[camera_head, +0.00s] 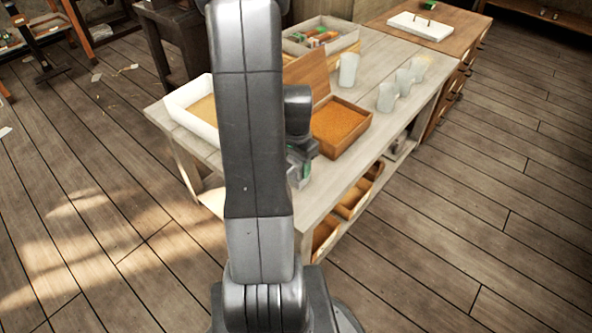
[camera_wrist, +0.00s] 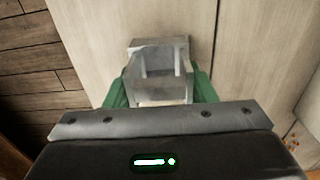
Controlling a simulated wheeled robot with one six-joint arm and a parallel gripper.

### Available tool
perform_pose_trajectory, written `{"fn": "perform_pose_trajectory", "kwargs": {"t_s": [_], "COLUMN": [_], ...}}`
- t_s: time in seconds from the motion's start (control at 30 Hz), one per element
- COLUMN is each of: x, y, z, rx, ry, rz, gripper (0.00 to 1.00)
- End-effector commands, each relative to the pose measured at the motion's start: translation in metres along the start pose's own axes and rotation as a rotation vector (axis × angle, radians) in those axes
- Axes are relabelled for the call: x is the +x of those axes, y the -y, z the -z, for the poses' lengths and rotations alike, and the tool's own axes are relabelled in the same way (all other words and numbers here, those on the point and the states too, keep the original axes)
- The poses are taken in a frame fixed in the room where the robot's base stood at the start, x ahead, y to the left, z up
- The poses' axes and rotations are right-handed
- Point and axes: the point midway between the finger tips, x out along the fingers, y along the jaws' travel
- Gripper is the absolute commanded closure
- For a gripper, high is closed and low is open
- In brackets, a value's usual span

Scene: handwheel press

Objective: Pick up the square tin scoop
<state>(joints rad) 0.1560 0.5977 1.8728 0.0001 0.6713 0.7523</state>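The square tin scoop (camera_wrist: 158,88) is a grey, box-shaped metal piece in the middle of the wrist view, over the pale tabletop. My gripper (camera_wrist: 159,82) has a green finger along each side of it. Both fingers appear to touch its side walls, so the gripper looks shut on it. In the head view my gripper (camera_head: 299,168) is low over the table's front part, partly behind my arm.
The pale wooden table (camera_head: 335,178) holds a brown box of orange grain (camera_head: 341,128) just right of my gripper. A white-rimmed tray (camera_head: 186,120) stands to the left. Several pale cups (camera_head: 387,97) stand at right, and a divided box (camera_head: 322,38) at the back.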

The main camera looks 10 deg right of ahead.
Motion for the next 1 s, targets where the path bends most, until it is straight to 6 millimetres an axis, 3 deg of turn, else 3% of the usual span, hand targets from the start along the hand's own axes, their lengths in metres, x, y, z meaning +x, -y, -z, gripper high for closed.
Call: {"fn": "perform_pose_trajectory", "kwargs": {"t_s": [0.33, 0.7, 1.0], "x": [-0.006, -0.076, -0.101], "y": [0.0, 0.001, 0.0], "z": [0.001, 0.001, 0.0], "rx": [0.0, 0.0, 0.0], "ry": [-0.002, -0.004, 0.0], "rz": [0.002, 0.003, 0.0], "gripper": [0.72, 0.72, 0.72]}}
